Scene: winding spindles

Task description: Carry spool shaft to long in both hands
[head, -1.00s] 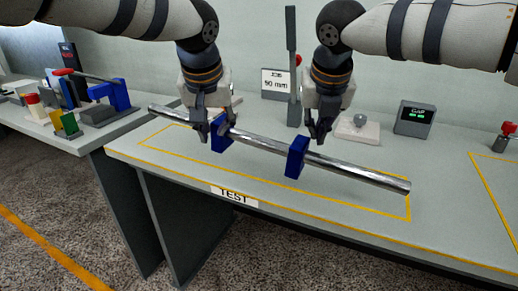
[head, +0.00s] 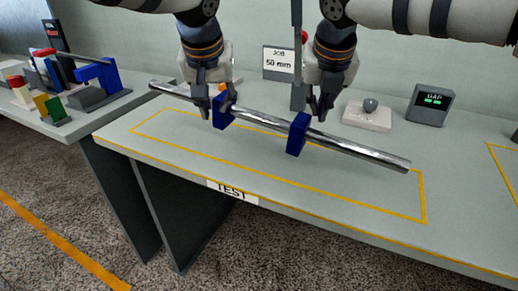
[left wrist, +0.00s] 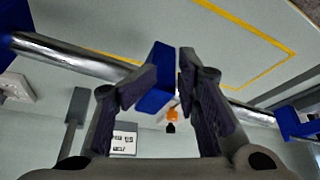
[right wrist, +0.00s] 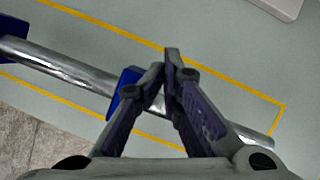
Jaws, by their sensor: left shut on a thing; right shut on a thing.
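The spool shaft (head: 360,153) is a long shiny metal bar with a left blue block (head: 222,112) and a right blue block (head: 298,134) on it. It hangs above the yellow-outlined TEST area, its right end lower in the head view. My left gripper (head: 217,98) is shut on the shaft assembly by the left block, which also shows behind the fingers in the left wrist view (left wrist: 158,82). My right gripper (head: 317,105) is shut on it by the right block, seen left of the fingers in the right wrist view (right wrist: 123,90). The fingers hide the exact contacts.
The test table carries a TEST label (head: 232,191) on its front edge. Behind the shaft stand a grey post (head: 297,85), a 50 mm sign (head: 281,62), a white pad with a grey knob (head: 367,116) and a GAP display (head: 430,104). A left table (head: 75,122) holds several coloured parts.

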